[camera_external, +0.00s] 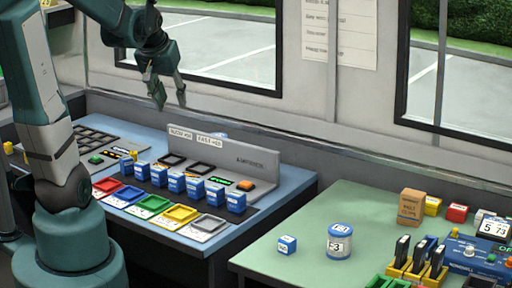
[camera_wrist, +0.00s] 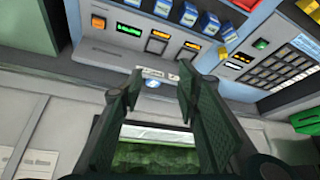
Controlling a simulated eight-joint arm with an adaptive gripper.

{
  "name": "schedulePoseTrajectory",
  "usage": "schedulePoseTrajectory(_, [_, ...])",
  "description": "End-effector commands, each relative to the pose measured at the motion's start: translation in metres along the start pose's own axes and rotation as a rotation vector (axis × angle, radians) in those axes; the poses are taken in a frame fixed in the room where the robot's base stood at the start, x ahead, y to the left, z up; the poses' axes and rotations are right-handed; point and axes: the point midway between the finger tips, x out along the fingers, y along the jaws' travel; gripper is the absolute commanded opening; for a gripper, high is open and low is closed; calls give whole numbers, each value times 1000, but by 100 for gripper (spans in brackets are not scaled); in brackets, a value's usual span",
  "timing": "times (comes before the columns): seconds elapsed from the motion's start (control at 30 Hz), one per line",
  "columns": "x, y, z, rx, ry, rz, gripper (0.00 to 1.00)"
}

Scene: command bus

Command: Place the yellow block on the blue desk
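A yellow block (camera_external: 432,206) stands at the back of the green desk, between a brown box (camera_external: 412,206) and a red block (camera_external: 456,213). The blue desk (camera_external: 283,190) is at the left and carries a grey console. My gripper (camera_external: 171,104) hangs in the air above the back of the blue desk, near the window, far from the yellow block. Its two fingers are spread with nothing between them, as the wrist view (camera_wrist: 160,72) also shows. The yellow block cannot be made out in the wrist view.
Several blue blocks (camera_external: 177,183) stand in a row on the blue desk behind coloured trays (camera_external: 154,206). A blue-lidded can (camera_external: 340,242) and a blue-and-white block (camera_external: 287,245) stand on the green desk. Black items in yellow holders (camera_external: 399,266) crowd its right side. A gap separates the desks.

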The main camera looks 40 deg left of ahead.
Motion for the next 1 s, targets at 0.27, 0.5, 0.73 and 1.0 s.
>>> schedulePoseTrajectory(0.27, [-37, 35, 35, 83, 27, 48, 32])
schedulePoseTrajectory(0.5, [-64, 58, 68, 153, 51, 88, 32])
schedulePoseTrajectory(0.73, [-86, 77, 101, 219, 74, 127, 32])
schedulePoseTrajectory(1.0, [-102, 91, 132, 278, 96, 164, 32])
